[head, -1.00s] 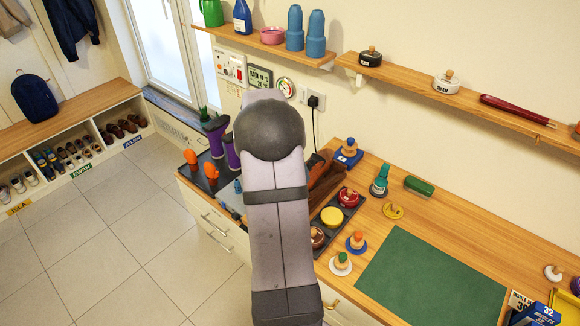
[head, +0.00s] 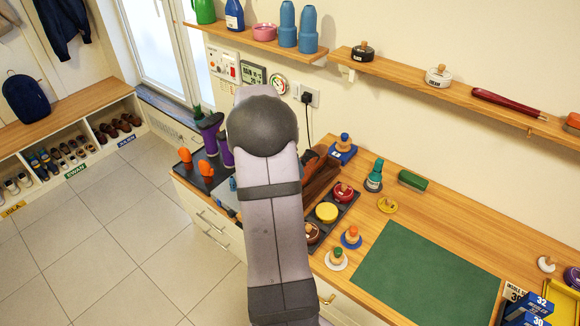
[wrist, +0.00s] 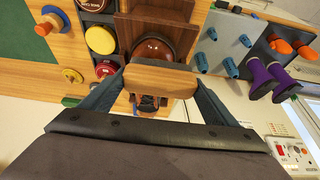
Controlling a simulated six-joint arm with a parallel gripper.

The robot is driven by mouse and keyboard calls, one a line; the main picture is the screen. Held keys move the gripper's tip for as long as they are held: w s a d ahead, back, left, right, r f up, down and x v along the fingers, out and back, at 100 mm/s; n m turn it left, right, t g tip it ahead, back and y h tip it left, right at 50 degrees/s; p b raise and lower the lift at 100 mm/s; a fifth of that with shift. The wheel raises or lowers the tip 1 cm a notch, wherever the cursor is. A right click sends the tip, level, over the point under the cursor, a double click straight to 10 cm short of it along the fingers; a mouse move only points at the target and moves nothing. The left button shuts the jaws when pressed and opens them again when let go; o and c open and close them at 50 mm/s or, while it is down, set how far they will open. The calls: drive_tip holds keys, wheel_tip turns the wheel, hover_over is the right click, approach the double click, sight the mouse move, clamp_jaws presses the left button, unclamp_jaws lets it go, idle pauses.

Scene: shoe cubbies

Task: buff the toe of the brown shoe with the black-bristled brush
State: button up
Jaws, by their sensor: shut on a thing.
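My gripper (wrist: 160,82) is shut on a brush with a pale wooden back (wrist: 160,81), seen in the wrist view between the two fingers. The glossy brown shoe (wrist: 156,48) shows just beyond the brush in the wrist view, in front of a brown wooden stand. The brush covers part of the shoe, and I cannot tell whether they touch. In the head view my arm hides the gripper and the brush.
Yellow (head: 327,212) and red (head: 343,192) polish tins sit in a dark tray right of my arm. Round daubers, a green brush (head: 413,180) and a green mat (head: 425,275) lie on the counter. The mat is clear.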

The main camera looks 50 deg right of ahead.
drive_tip(key=shift+w, duration=0.55)
drive_tip(key=shift+s+f+b, duration=0.1)
drive_tip(key=shift+s+b, duration=0.75)
drive_tip(key=shift+s, duration=1.85)
drive_tip(key=shift+w, duration=2.75)
drive_tip(key=shift+s, duration=0.35)
drive_tip(key=shift+s+b, duration=0.7)
drive_tip(key=shift+s, duration=1.65)
wheel_tip(320, 180, up, 2)
drive_tip(key=shift+s+r+p, duration=0.15)
drive_tip(key=shift+r+p, duration=0.05)
drive_tip(key=shift+p, duration=0.4)
drive_tip(key=shift+r+p, duration=2)
drive_tip(key=shift+r, duration=0.85)
